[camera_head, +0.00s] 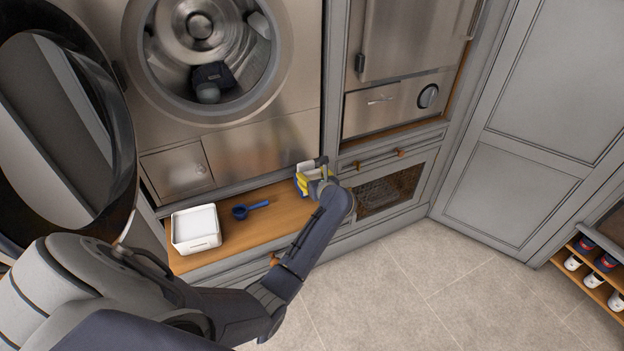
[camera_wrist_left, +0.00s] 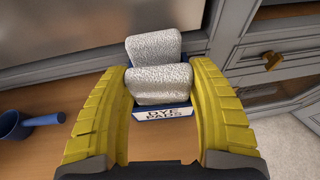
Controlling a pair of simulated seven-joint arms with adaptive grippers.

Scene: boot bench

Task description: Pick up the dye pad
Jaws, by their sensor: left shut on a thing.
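Two white, fuzzy pads show in the left wrist view. The near dye pad (camera_wrist_left: 160,86) is between the yellow fingers of my left gripper (camera_wrist_left: 160,92), which is shut on it. The other pad (camera_wrist_left: 153,46) stands just behind it. Below the near pad is a dye pads box (camera_wrist_left: 163,113) with a blue and white label; the fingers and pads hide much of it. In the head view my left gripper (camera_head: 314,180) is at the right end of the wooden shelf, and its fingers cover most of the box there. My right gripper is not in view.
The wooden shelf (camera_head: 265,227) also holds a white tub (camera_head: 196,229) and a blue scoop (camera_head: 250,209). An open washer (camera_head: 210,55) with dark items inside stands behind. Its round door (camera_head: 125,160) hangs open at left. A shoe rack (camera_head: 598,265) is at far right.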

